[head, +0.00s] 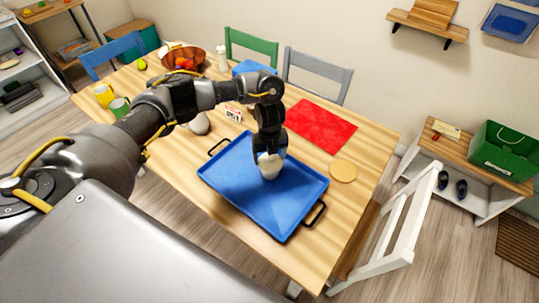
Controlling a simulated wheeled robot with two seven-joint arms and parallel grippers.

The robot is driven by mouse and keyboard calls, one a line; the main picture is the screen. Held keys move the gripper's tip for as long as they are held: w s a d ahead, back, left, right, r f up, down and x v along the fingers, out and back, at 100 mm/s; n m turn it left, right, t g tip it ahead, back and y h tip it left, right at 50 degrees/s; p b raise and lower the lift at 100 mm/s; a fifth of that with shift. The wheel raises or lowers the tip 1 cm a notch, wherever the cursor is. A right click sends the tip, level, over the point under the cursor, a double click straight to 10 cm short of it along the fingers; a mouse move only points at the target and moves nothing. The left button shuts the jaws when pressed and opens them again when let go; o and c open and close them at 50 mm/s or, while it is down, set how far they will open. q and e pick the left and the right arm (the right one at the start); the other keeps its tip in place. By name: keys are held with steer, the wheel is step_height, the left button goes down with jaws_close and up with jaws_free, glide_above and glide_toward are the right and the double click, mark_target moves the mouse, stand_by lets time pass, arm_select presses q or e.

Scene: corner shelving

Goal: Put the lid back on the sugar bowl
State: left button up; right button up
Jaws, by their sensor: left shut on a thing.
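A small whitish sugar bowl (270,172) stands on the blue tray (225,186) in the head view. My left gripper (269,155) points down right over the bowl. It is shut on a small pale piece at the bowl's top, which looks like the lid (263,158). The fingers hide part of it, and I cannot tell whether the lid touches the bowl's rim or is held just above it. My right gripper is out of view.
The tray has black handles and lies on a wooden table (215,215). A red mat (321,124) and a round tan coaster (343,171) lie to its right. A white object (199,124) stands partly behind my arm. Yellow (104,96) and green (120,108) mugs stand left.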

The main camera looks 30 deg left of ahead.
arm_select(q)
steer(key=o, duration=1)
steer(key=shift+r, duration=0.1)
steer(key=shift+r+p, duration=3.3)
steer(key=shift+r, duration=0.15)
steer(key=shift+c, duration=0.2)
jaws_close()
